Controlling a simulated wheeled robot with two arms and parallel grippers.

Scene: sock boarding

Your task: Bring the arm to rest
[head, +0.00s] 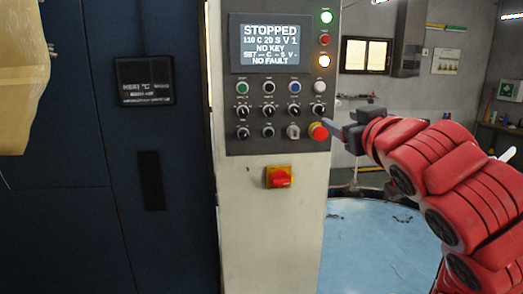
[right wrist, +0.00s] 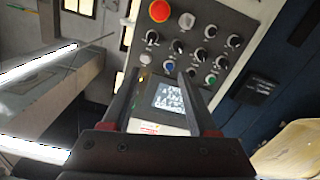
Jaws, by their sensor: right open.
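My right arm, red with a dark gripper (head: 338,132), reaches in from the right in the head view. The gripper is in front of the control panel's right edge, beside the red mushroom button (head: 318,131). In the right wrist view the two fingers (right wrist: 164,78) stand apart with nothing held between them. There the red button (right wrist: 159,11) lies beyond the fingertips, clear of them. The panel's screen (head: 268,44) reads STOPPED, NO KEY and NO FAULT. My left gripper is not in view.
The control panel (head: 265,110) carries several knobs and lamps. A yellow and red switch (head: 279,177) sits below it. A pale yellow object (head: 15,75) hangs at upper left.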

